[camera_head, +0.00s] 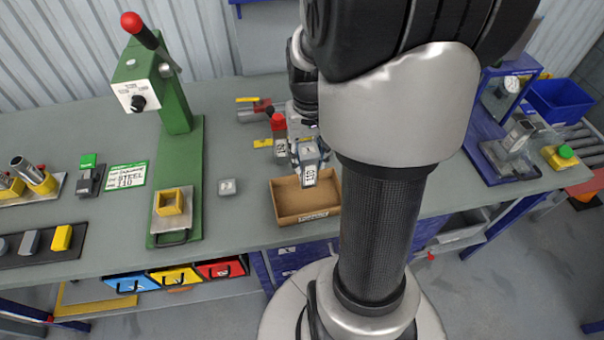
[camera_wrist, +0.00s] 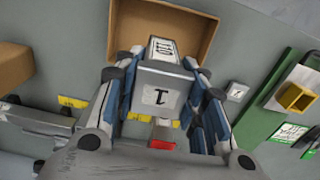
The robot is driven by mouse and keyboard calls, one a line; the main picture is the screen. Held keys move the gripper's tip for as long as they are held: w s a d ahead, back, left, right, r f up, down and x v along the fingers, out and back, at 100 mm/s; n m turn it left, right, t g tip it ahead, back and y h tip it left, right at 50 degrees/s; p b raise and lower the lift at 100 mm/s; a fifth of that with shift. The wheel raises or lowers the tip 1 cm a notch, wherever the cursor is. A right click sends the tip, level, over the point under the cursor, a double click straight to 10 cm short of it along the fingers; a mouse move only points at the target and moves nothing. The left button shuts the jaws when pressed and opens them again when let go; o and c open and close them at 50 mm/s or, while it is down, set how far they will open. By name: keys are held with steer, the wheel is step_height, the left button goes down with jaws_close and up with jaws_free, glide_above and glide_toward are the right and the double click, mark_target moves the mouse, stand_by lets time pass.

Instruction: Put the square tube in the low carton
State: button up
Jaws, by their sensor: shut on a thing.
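The square tube (camera_head: 309,176) is a grey, square-sided piece with white labels. My gripper (camera_head: 308,158) is shut on it and holds it over the back part of the low carton (camera_head: 305,217). The carton is brown, open-topped and looks empty where I can see in. In the wrist view the tube (camera_wrist: 158,97) sits between both fingers of my gripper (camera_wrist: 160,88), its marked faces showing. The carton (camera_wrist: 189,27) lies beyond it there. I cannot tell how high the tube is above the carton floor.
A green press (camera_head: 180,160) with a yellow square piece (camera_head: 170,203) stands left of the carton. A small grey block (camera_head: 227,187) lies between them. My arm hides the table right of the carton. The wrist view shows another brown box (camera_wrist: 14,62) at left.

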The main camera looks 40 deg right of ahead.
step_height(320, 180, down, 9)
steer(key=b, duration=0.2)
steer(key=shift+r, duration=0.2)
steer(key=shift+f+b, duration=0.15)
steer(key=shift+b, duration=0.15)
steer(key=o, duration=1.2)
steer(key=shift+c, duration=0.2)
